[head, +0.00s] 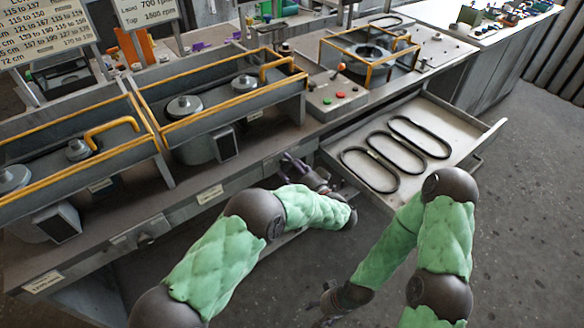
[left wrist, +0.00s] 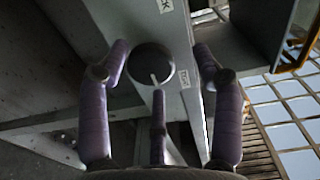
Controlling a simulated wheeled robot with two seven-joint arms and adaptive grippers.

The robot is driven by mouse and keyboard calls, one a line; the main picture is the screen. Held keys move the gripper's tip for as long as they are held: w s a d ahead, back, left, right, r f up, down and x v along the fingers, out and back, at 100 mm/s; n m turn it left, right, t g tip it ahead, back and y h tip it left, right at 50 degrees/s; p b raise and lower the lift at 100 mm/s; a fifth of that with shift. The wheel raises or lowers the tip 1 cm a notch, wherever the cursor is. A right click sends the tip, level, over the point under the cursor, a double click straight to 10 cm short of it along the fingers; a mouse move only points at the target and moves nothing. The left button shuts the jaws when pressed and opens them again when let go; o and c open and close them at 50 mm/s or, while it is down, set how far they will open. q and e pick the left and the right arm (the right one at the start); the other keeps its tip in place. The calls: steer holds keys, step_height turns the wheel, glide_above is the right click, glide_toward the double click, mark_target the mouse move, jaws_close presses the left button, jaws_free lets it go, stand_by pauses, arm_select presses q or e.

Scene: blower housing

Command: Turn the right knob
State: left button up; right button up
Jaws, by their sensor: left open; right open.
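In the left wrist view a round dark knob (left wrist: 150,63) with a white pointer line sits on the grey bench front. The line points toward the bottom of the picture. My left gripper (left wrist: 160,55) is open, its side fingers on either side of the knob and a third finger below it; contact cannot be told. In the head view my left gripper (head: 302,170) is at the bench front, left of the open drawer, and this knob is not clearly visible there. My right gripper (head: 325,302) is open and empty, low over the floor, partly hidden by its arm.
The open drawer (head: 485,138) holds several black belts and juts out right of my left gripper. A button box (head: 335,98) and yellow-railed housings (head: 215,108) stand on the bench. Another dark knob (head: 145,240) is farther left on the bench front. Floor (head: 535,230) at right is clear.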

arm_select(q)
step_height(320, 180, up, 9)
steer(key=shift+r, duration=0.2)
stand_by(0.4)
